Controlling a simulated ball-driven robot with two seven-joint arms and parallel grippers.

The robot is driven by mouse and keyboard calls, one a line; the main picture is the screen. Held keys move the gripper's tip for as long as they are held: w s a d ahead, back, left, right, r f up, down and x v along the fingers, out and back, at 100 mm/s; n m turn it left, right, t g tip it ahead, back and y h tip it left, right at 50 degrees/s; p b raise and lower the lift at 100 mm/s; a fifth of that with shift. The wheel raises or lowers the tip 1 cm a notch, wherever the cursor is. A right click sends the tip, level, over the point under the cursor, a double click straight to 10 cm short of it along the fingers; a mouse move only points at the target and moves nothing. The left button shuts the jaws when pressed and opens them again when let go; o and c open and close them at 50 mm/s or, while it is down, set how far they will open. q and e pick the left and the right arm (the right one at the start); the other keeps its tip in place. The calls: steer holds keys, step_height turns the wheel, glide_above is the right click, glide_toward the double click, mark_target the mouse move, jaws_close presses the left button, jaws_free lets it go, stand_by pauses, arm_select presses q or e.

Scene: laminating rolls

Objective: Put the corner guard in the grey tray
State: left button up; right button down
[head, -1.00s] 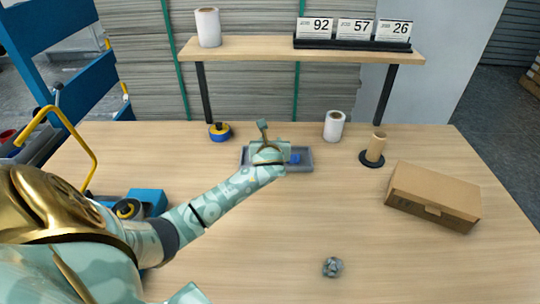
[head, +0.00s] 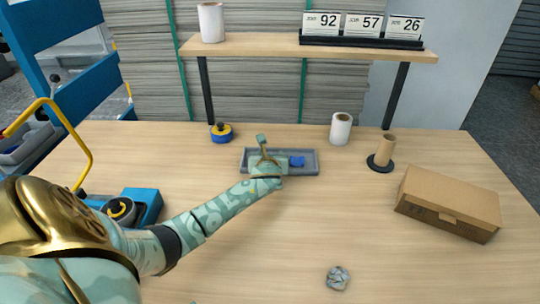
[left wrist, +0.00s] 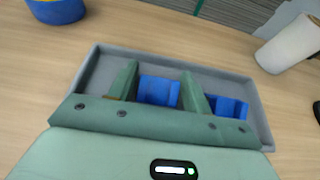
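The grey tray (head: 308,174) lies in the middle of the table, and it fills much of the left wrist view (left wrist: 255,80). My left gripper (head: 262,142) is over the tray; in the left wrist view its two green fingers (left wrist: 160,78) point down into it. A blue piece, seemingly the corner guard (left wrist: 158,91), sits between the fingers and appears to touch both. Its lower part is hidden, so I cannot tell whether it rests on the tray floor. A second blue piece (left wrist: 228,107) lies in the tray to the right, also visible in the head view (head: 297,161). My right gripper is not in view.
A blue and yellow tape roll (head: 221,133) is behind the tray at left. A white roll (head: 341,128), a brown tube on a black base (head: 384,152) and a cardboard box (head: 450,200) stand to the right. A crumpled grey ball (head: 338,278) lies in front. A shelf (head: 310,46) spans the back.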

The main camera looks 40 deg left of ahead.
arm_select(q)
steer(key=shift+o, duration=0.5)
steer(key=shift+r, duration=0.15)
steer(key=shift+s+d+r, duration=0.15)
steer(key=shift+r, duration=0.1)
steer(key=p+v, duration=0.5)
steer(key=v, duration=0.5)
steer(key=shift+s+d, duration=0.1)
steer(key=shift+s, duration=0.1)
steer(key=shift+s+d+r+p, duration=0.15)
steer(key=shift+s+d+p, duration=0.15)
steer(key=shift+s+d, duration=0.1)
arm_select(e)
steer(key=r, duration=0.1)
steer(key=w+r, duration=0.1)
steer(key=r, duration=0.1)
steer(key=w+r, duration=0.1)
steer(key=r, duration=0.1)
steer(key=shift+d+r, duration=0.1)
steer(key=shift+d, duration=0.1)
